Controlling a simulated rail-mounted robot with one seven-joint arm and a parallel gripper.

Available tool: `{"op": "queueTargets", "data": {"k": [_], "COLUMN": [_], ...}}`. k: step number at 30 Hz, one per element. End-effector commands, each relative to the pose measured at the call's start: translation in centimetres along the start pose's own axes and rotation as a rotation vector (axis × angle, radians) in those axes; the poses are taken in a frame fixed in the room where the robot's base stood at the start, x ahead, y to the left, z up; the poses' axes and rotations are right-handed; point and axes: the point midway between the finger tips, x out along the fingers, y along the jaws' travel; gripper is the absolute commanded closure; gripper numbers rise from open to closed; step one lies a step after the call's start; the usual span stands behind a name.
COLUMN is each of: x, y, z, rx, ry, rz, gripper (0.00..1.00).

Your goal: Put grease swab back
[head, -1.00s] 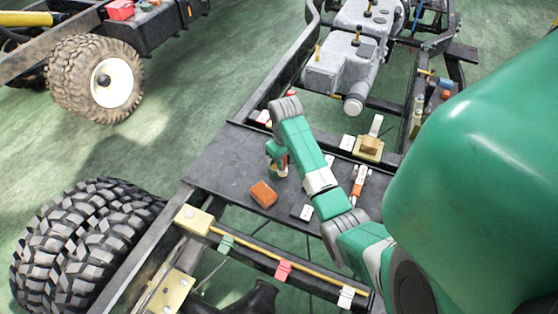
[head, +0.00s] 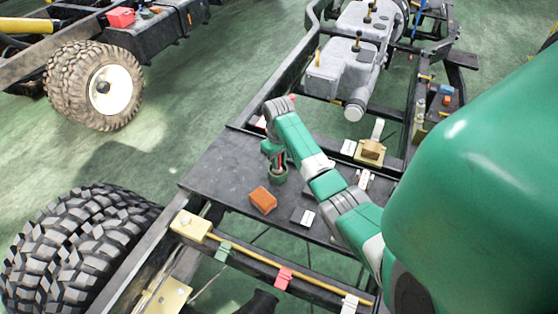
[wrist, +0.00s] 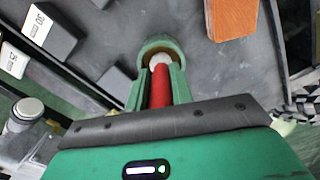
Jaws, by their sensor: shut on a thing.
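My gripper (wrist: 160,92) is shut on the grease swab, whose red shaft (wrist: 160,86) runs between the two green fingers. The swab's pale end (wrist: 161,58) shows at the opening of a round green cup (wrist: 150,41) with a brown inside. I cannot tell how deep the swab sits in it. In the head view my gripper (head: 272,150) points down over the green cup (head: 279,177), which stands on the dark plate (head: 220,170).
An orange-brown block (head: 263,200) lies close to the cup; it also shows in the wrist view (wrist: 233,18). A dark box with a white label (head: 303,217) lies to its right. A wooden block on a yellowish base (head: 372,150) stands farther right. Bare plate lies left of the cup.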

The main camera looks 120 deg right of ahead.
Motion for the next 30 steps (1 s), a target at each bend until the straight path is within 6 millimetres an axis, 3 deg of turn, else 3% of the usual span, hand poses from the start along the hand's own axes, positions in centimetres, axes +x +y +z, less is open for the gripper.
{"op": "queueTargets", "data": {"k": [2, 3, 6, 15, 24, 30], "x": [0.3, 0.2, 0.2, -0.2, -7.4, -11.1], "y": [0.0, 0.0, 0.0, 0.0, -0.1, 0.0], "z": [0.0, 0.0, 0.0, 0.0, -0.1, -0.1], "rx": [0.0, 0.0, 0.0, 0.0, 0.0, -0.001], "ry": [-0.001, 0.0, 0.0, 0.0, 0.002, 0.001], "rz": [-0.001, -0.001, -0.001, 0.001, -0.001, -0.001], "gripper": [1.0, 0.71, 0.55, 0.55, 0.55, 0.55]}}
